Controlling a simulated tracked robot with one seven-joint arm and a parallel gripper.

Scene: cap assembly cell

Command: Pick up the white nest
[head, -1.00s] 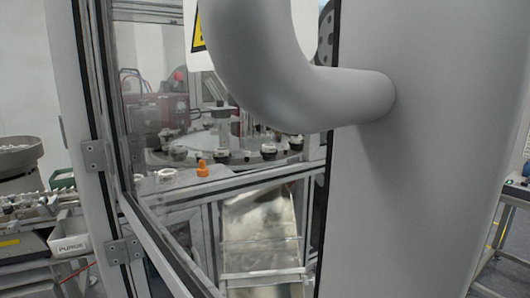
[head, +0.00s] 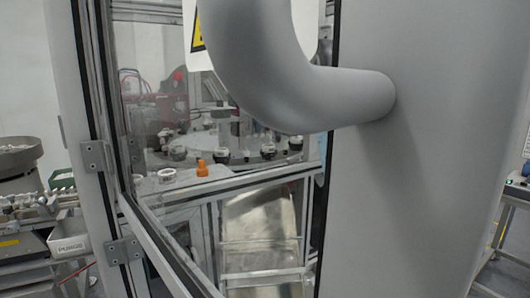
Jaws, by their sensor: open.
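A white ring-shaped part (head: 167,175), which may be the white nest, lies on the ledge at the front of the machine, seen past the open door frame. It is small, and I cannot tell its exact shape. Several dark fixtures with pale tops, one of them here (head: 268,151), stand around the rim of the round dial (head: 203,142) behind it. My gripper is not in view. My own large grey arm links cover the middle and right of the head view and hide part of the machine.
An orange-topped knob or bottle (head: 202,168) stands right of the white ring. The door frame (head: 125,185) edges the opening on the left. A white bin marked PURGE (head: 70,243) and a feeder bowl (head: 20,155) are at far left. A metal chute (head: 258,232) slopes below the ledge.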

